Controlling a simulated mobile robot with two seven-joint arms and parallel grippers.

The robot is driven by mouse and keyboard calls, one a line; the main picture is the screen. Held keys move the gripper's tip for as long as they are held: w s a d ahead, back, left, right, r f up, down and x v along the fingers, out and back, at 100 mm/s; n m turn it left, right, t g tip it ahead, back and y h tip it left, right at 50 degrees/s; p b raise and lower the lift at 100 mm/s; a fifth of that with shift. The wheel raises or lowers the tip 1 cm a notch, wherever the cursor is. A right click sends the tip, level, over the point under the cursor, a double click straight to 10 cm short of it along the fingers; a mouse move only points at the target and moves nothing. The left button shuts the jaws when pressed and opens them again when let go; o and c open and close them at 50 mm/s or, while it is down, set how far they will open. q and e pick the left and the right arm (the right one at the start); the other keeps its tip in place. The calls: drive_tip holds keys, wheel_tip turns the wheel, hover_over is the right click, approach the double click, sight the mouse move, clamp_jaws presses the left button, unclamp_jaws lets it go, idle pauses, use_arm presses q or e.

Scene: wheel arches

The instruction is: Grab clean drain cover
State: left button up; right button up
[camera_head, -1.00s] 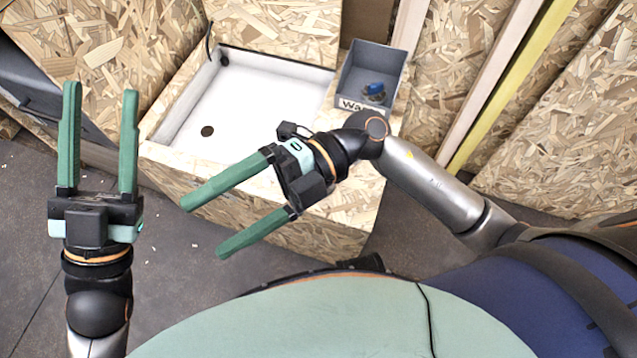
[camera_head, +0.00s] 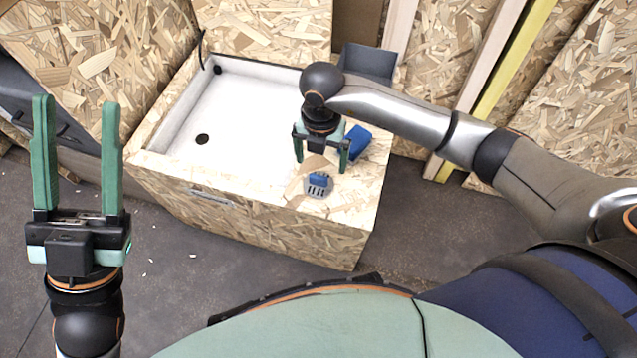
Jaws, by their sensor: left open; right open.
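A small blue-grey drain cover (camera_head: 318,184) with slots lies on the wooden ledge at the right of the white basin. My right gripper (camera_head: 321,160) is open and points down over the ledge, just behind the drain cover in the picture. Whether the fingers touch anything cannot be told. The cover is not between the fingers as far as I see. My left gripper (camera_head: 77,105) is open and empty at the far left, its fingers pointing up in the picture.
A white basin (camera_head: 235,115) with a dark round drain hole (camera_head: 202,139) is set in a wooden box. A blue object (camera_head: 356,142) lies beside my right gripper. A grey bin (camera_head: 368,60) stands behind, partly hidden by my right arm. Chipboard walls stand behind.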

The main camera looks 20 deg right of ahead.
sight(319, 176)
wheel_tip(319, 176, down, 7)
drive_tip(key=shift+a+r+b, duration=0.15)
drive_tip(key=shift+b, duration=1.1)
drive_tip(key=shift+f, duration=0.35)
use_arm(q)
wheel_tip(319, 176, down, 3)
drive_tip(key=shift+w+d+f+n, duration=0.1)
drive_tip(key=shift+w+n, duration=0.05)
drive_tip(key=shift+n, duration=0.15)
use_arm(e)
drive_tip(key=shift+c, duration=0.2)
drive_tip(key=c, duration=1.1)
